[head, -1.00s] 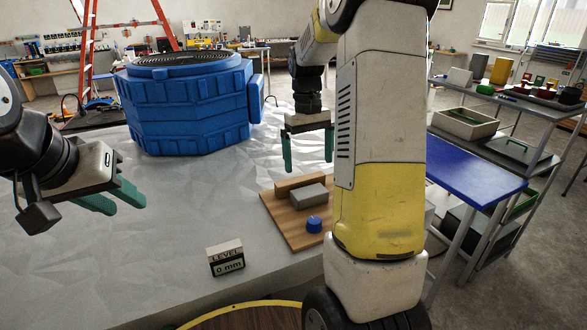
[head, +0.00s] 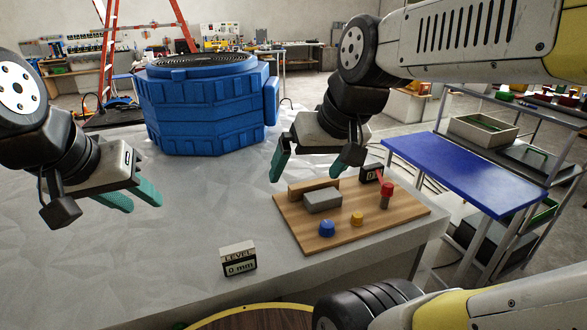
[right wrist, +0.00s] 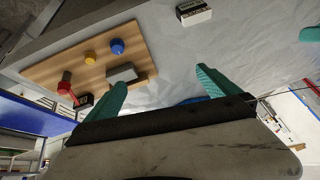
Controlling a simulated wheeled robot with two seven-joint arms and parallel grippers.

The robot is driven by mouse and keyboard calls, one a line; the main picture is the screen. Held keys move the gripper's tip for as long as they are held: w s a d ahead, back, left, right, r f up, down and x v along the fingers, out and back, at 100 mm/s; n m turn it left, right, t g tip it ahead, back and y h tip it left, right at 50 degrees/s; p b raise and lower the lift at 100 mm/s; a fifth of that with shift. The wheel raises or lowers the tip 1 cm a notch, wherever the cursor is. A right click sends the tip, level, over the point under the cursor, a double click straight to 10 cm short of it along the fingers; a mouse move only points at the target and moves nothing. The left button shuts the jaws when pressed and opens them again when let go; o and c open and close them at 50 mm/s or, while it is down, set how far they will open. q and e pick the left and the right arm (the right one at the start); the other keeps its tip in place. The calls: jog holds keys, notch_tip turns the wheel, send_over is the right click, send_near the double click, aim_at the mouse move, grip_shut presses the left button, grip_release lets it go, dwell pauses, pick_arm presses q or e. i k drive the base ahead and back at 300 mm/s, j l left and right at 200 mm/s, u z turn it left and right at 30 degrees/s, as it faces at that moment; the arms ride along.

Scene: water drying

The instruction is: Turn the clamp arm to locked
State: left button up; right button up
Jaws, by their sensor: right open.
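The clamp arm appears to be the thin red bar (head: 379,178) at the red post (head: 387,194), near the back right of the wooden board (head: 405,214). In the right wrist view the red post (right wrist: 65,87) and bar stand toward the left, beside a dark display. My right gripper (head: 308,174) is open and empty, tilted above the board's back left side, apart from the red post. Its teal fingers are spread wide in the right wrist view (right wrist: 161,77). My left gripper (head: 145,203) is open and empty over the left of the table.
The board also bears a grey block (head: 322,201), a wooden strip, a blue knob (head: 326,229), a yellow knob (head: 357,218) and a small black display (head: 371,173). A level display (head: 238,259) reads 0 mm. A blue tub (head: 205,110) stands behind; the table's middle is clear.

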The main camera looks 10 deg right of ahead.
aim_at(387, 188)
jog(key=z, duration=1.35)
